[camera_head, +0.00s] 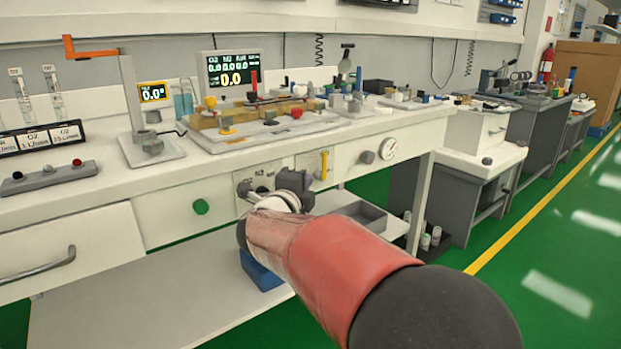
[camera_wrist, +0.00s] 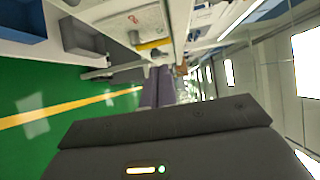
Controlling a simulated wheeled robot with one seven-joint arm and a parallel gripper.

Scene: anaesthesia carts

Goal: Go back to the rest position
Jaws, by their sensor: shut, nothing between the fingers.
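My arm reaches from the lower right of the head view toward the front of a white bench (camera_head: 90,208). My gripper (camera_head: 293,183) is dark grey and appears in front of the bench's front panel, beside a yellow-marked flow tube (camera_head: 324,165). In the wrist view the two grey fingers of my gripper (camera_wrist: 159,72) lie together, with nothing between them. The arm and gripper body hide part of the panel in the head view. I cannot tell whether the gripper touches the panel.
A drawer handle (camera_head: 38,266) sticks out at left. A blue bin (camera_head: 262,272) sits on the lower shelf. Green floor (camera_head: 545,235) with a yellow line is clear at right.

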